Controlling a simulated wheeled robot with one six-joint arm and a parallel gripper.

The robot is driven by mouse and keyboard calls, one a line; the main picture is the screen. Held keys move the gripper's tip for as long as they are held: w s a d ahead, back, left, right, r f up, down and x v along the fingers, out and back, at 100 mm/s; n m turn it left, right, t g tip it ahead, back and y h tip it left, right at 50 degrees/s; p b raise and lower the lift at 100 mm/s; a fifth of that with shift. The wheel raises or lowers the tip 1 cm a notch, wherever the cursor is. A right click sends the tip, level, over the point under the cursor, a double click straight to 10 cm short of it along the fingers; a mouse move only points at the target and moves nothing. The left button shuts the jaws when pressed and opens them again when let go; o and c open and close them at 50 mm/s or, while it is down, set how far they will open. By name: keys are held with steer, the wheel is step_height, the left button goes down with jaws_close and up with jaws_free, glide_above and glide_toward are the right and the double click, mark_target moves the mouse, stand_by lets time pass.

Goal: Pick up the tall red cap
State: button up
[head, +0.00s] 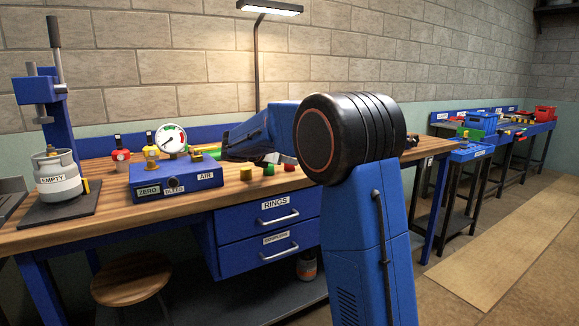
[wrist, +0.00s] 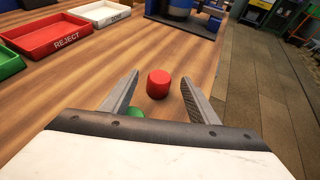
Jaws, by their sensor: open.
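A red cap (wrist: 158,84) stands upright on the wooden bench top, ahead of my gripper in the wrist view. It is a plain rounded cylinder, about as tall as it is wide. My gripper (wrist: 160,92) is open and empty, with one finger to each side of the red cap in the picture. I cannot tell how far above or short of it the fingertips are. A green cap (wrist: 135,112) is partly hidden behind the left finger and gripper body. In the head view a red cap (head: 289,167) also shows right of a green cap (head: 269,170).
A red REJECT tray (wrist: 62,42), a white tray (wrist: 100,13) and part of a green tray (wrist: 8,62) lie left. A blue device (wrist: 183,8) stands beyond the cap. A yellow cap (head: 246,174) and a blue gauge box (head: 177,183) are on the bench (head: 110,215).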

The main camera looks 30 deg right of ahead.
steer(key=shift+x, duration=1)
steer(key=c, duration=1.1)
